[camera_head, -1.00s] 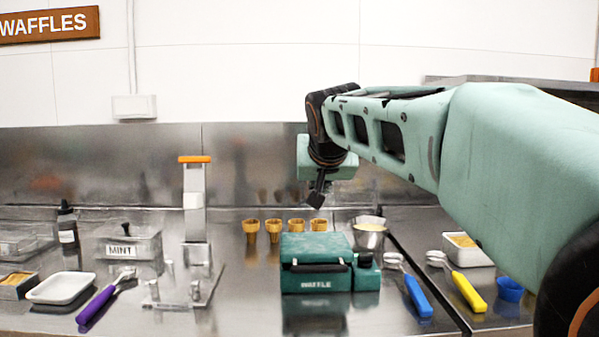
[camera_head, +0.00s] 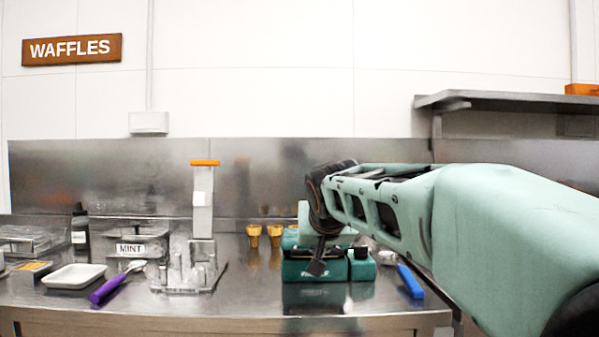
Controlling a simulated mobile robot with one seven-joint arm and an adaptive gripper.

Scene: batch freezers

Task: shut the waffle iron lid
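The green waffle iron (camera_head: 295,271) stands on the steel counter right of centre, its labelled front facing me. A small green box (camera_head: 362,266) is attached at its right side. My arm crosses over it from the right and hides most of its top, so the lid's position is hard to tell now. My gripper (camera_head: 317,268) hangs dark and narrow in front of the waffle iron's front face, overlapping its label. I cannot tell whether it touches the iron or whether its fingers are open.
The steel counter (camera_head: 240,305) is clear in front of the iron. Orange cones (camera_head: 254,233) stand behind it. A clear stand (camera_head: 190,270), purple scoop (camera_head: 115,282), white tray (camera_head: 75,277) and mint tub (camera_head: 138,243) are left. A blue-handled scoop (camera_head: 410,281) lies right, partly behind my arm.

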